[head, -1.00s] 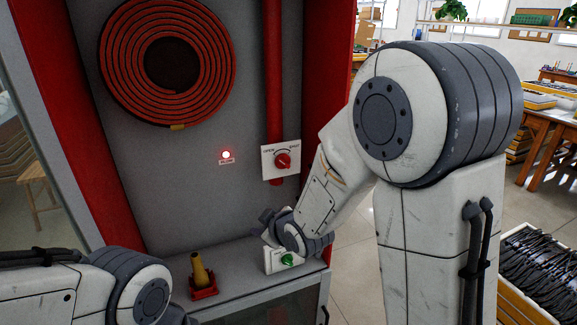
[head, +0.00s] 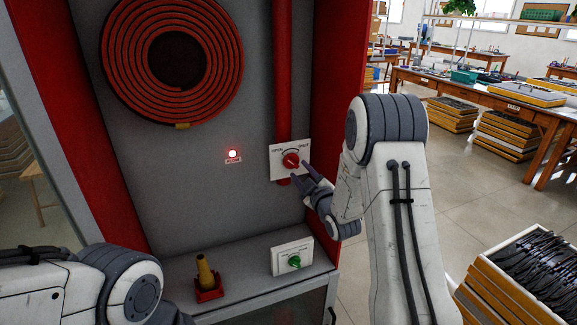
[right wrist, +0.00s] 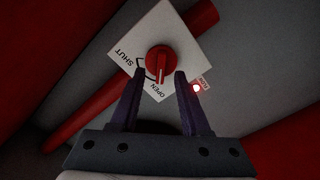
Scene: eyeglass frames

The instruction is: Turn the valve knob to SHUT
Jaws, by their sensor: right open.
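The red valve knob (head: 290,160) sits on a white plate (head: 278,174) marked OPEN on the left and SHUT on the right, on the red pipe. In the right wrist view the knob (right wrist: 162,58) has a pale pointer line directed towards the OPEN label. My right gripper (head: 300,171) is open just in front of and below the knob. In the wrist view its two dark fingers (right wrist: 160,74) stand to either side of the knob's lower part; contact cannot be told. My left gripper is out of view; only my left arm shows.
A lit red lamp (head: 232,154) is left of the plate. A green knob (head: 294,262) on a white box and a yellow cone-shaped piece on a red base (head: 207,278) are on the ledge below. A coiled red hose (head: 172,62) hangs upper left. The cabinet's red side wall is close on the right.

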